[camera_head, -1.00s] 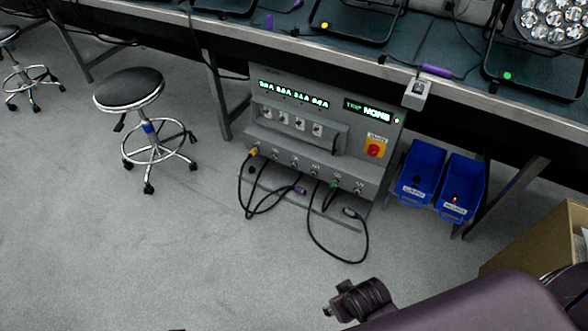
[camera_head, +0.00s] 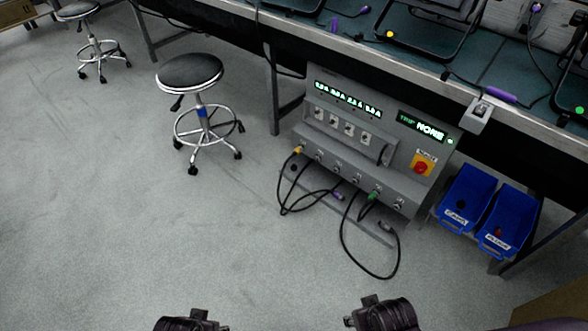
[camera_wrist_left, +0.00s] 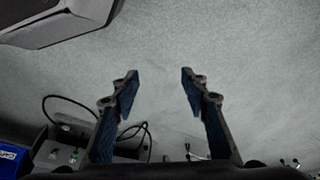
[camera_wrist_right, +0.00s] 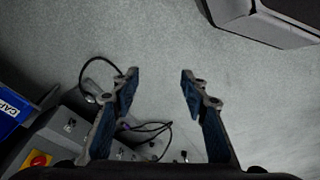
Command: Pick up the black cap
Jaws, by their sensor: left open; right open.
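A small dark piece (camera_head: 461,204) lies in the left blue bin (camera_head: 452,222), whose label seems to read CAPS; it may be the black cap, but it is too small to be sure. Another small black piece (camera_head: 445,75) sits at the bench's front edge. My left gripper (camera_wrist_left: 157,88) is open and empty over bare floor. My right gripper (camera_wrist_right: 160,88) is open and empty; the labelled bin (camera_wrist_right: 12,112) shows at the left of its view. In the head view both grippers are low at the bottom edge, well short of the bins.
A grey power panel (camera_head: 345,157) with a red stop button (camera_head: 422,165) stands under the bench (camera_head: 400,75). Black cables (camera_head: 372,272) loop onto the floor before it. A second blue bin (camera_head: 512,215) holds something red. A stool (camera_head: 190,72) stands left.

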